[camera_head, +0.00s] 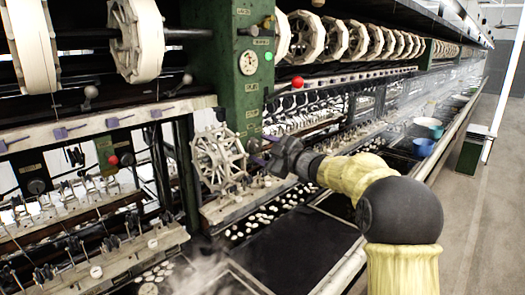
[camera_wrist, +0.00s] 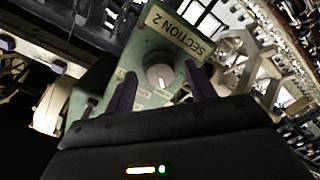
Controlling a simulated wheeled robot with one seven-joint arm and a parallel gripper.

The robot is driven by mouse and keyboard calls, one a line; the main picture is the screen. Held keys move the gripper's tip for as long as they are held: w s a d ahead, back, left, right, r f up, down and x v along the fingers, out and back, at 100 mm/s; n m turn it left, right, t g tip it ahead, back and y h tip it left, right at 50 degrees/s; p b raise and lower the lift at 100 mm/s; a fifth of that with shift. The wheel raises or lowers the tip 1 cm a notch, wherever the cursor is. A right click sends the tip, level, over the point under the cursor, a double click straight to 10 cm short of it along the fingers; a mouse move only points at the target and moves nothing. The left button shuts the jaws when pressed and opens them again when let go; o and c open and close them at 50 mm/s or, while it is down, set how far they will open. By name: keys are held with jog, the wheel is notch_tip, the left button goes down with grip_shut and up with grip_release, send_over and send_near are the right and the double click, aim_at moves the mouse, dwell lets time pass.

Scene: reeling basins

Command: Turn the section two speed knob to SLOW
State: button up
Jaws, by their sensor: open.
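The section two speed knob (camera_wrist: 160,75) is a round grey-white dial on a green box (camera_wrist: 146,48) labelled "SECTION 2" in the wrist view. Its pale pointer mark faces toward the lower right there. Smaller labels beside the knob are too blurred to read. My gripper (camera_wrist: 161,88) is open, with one dark purple finger on each side of the knob in the picture. I cannot tell whether the fingers touch it. In the head view my gripper (camera_head: 262,152) is at the green post (camera_head: 240,75), and the knob is hidden there.
A spoked reel (camera_head: 218,157) stands just left of my gripper. A red ball (camera_head: 297,81) and a dial gauge (camera_head: 249,62) are above. Basins with white cocoons (camera_head: 262,218) lie below.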

jog(key=b+v, duration=0.4)
jog(key=v, duration=1.3)
jog(key=shift+w+d, duration=0.1)
jog(key=s+d+f+m+h, duration=0.2)
jog(key=f+m+h, duration=0.4)
jog(key=f+m, duration=0.15)
jog(key=s+d+f+m+h, duration=0.25)
jog(key=f+m+h, duration=0.35)
jog(key=f, duration=0.3)
jog(key=s+a+f+m+g, duration=0.1)
jog(key=s+f+g, duration=0.4)
jog(key=s, duration=0.6)
jog(key=s+a+f+m+g, duration=0.1)
jog(key=s+f+m+g, duration=0.2)
jog(key=s+f, duration=0.6)
jog(key=shift+s+a+f+m+g+h+p, duration=0.3)
jog(key=shift+s+m+g+h+p, duration=0.1)
jog(key=shift+s+g, duration=0.65)
